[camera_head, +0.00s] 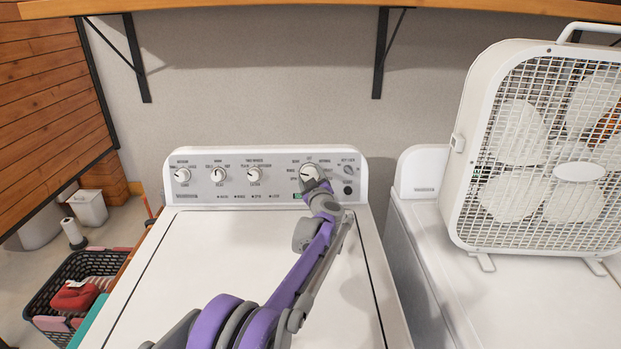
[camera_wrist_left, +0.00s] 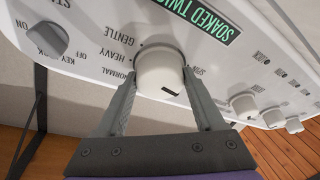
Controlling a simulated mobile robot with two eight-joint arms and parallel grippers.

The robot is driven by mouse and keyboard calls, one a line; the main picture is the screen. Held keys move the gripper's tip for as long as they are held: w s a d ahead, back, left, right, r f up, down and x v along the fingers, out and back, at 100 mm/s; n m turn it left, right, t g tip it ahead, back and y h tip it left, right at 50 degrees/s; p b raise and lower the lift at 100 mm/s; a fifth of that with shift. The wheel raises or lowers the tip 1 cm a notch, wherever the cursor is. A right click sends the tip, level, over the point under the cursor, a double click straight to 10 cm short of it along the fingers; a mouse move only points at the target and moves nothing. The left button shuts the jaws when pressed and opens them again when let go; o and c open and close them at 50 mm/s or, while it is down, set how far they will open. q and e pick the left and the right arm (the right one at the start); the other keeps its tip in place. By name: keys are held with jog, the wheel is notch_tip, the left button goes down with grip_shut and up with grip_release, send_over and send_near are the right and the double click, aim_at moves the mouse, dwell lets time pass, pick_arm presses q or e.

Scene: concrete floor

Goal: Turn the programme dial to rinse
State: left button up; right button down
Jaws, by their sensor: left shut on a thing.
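The programme dial (camera_head: 307,173) is the white round knob at the right of the washer's control panel (camera_head: 275,160). In the left wrist view the dial (camera_wrist_left: 160,72) sits between my two fingers, with a black pointer mark near its rim. Labels NORMAL, HEAVY, GENTLE and SPIN are readable around it in this tilted view; the fingers hide part of the ring. I cannot make out which label the mark meets. My left gripper (camera_head: 312,183) is shut on the dial, one finger on each side. My right gripper is not in view.
Three white knobs (camera_head: 218,174) line the panel's left half. A small knob (camera_head: 348,170) and a black button (camera_head: 348,189) sit right of the dial. A green display (camera_wrist_left: 205,40) is beside it. A box fan (camera_head: 545,150) stands on the right-hand machine. A wooden shelf (camera_head: 250,8) runs overhead.

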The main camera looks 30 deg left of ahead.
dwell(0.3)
pick_arm(q)
jog(key=o, duration=1.4)
jog(key=v, duration=1.1)
jog(key=shift+b, duration=0.3)
jog(key=shift+w, duration=0.1)
